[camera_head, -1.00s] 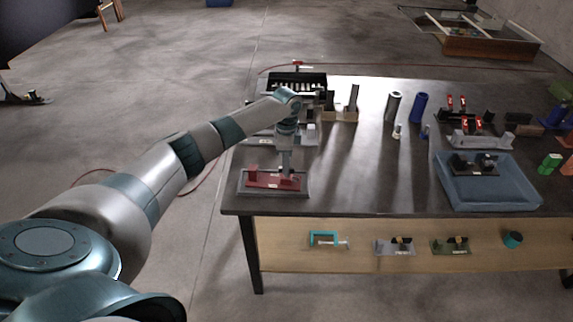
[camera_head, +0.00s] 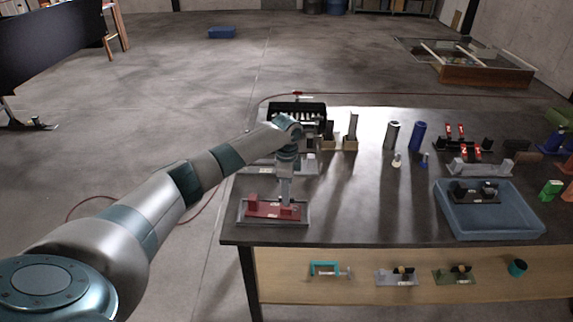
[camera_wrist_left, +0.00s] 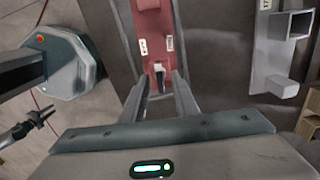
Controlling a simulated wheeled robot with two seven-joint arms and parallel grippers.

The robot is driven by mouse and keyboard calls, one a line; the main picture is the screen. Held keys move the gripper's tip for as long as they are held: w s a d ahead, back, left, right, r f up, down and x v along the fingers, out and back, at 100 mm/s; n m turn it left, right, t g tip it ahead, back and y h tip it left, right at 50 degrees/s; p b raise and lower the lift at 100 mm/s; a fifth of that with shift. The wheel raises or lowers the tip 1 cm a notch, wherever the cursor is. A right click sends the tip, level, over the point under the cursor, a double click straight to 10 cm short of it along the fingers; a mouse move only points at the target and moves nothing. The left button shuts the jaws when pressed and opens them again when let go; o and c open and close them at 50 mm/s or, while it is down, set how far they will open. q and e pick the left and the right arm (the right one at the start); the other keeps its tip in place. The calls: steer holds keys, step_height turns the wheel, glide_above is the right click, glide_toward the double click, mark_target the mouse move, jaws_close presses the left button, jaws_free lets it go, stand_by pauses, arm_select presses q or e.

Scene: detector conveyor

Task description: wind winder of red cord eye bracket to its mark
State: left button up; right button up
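The red cord eye bracket (camera_head: 268,209) lies on a grey plate (camera_head: 246,222) at the table's front left corner. It also shows in the left wrist view (camera_wrist_left: 156,28), with white label marks on it. A small winder (camera_wrist_left: 159,69), pale on top with a dark stem, stands at the bracket's near end. My left gripper (camera_head: 286,203) points down over the right part of the bracket. In the left wrist view its two fingers (camera_wrist_left: 160,84) are apart, one on each side of the winder, with gaps visible. Contact cannot be made out. My right gripper is not in view.
Behind the bracket stand a grey fixture (camera_head: 311,163) and a black rack (camera_head: 298,109). A blue tray (camera_head: 490,232) holding a dark part is at the right. Blue and dark cylinders (camera_head: 417,136) stand farther back. The table's middle is mostly clear.

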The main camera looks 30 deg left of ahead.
arm_select(q)
step_height(320, 180, up, 16)
steer(key=b, duration=0.4)
steer(key=shift+r+b, duration=0.2)
steer(key=shift+b, duration=0.2)
